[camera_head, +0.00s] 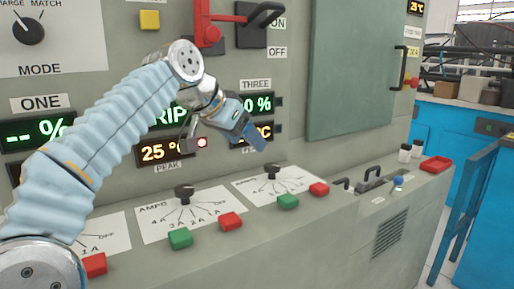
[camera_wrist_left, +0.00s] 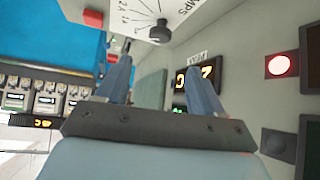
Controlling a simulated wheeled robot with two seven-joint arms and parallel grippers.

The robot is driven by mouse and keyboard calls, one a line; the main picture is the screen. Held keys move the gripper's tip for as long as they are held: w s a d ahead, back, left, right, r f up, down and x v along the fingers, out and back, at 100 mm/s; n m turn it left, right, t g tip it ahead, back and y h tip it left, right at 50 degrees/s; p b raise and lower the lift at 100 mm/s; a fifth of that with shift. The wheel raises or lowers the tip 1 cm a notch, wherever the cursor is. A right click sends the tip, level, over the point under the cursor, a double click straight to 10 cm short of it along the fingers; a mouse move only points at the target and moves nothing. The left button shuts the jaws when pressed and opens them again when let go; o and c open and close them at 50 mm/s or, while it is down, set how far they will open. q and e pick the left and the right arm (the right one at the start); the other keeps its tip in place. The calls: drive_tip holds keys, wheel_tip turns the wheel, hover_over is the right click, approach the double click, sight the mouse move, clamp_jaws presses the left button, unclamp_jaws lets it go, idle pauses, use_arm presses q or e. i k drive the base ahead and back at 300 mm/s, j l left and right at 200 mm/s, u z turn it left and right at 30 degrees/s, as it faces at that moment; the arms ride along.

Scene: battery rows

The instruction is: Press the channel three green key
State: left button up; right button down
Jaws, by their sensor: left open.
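The channel three green key (camera_head: 288,201) sits on the sloped desk under the THREE display (camera_head: 258,104), left of a red key (camera_head: 319,189) and below a black dial (camera_head: 272,170). It is uncovered in the head view; I do not make it out in the left wrist view. My left gripper (camera_head: 257,140) is above and left of this key, clear of it, in front of the THREE readouts. In the left wrist view its two fingers (camera_wrist_left: 158,68) stand apart with nothing between them. My right gripper is not in view.
Another green key (camera_head: 180,238) and red key (camera_head: 230,221) lie to the left below the middle dial (camera_head: 184,191). A further red key (camera_head: 95,265) is beside my arm. Black handles (camera_head: 370,178) and a red tray (camera_head: 436,164) stand to the right.

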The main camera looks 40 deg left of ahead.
sight(288, 201)
drive_tip(key=k+l, duration=0.2)
drive_tip(key=l, duration=0.15)
drive_tip(key=k+l, duration=0.25)
drive_tip(key=l, duration=0.15)
drive_tip(key=k+l, duration=0.2)
drive_tip(key=l, duration=0.15)
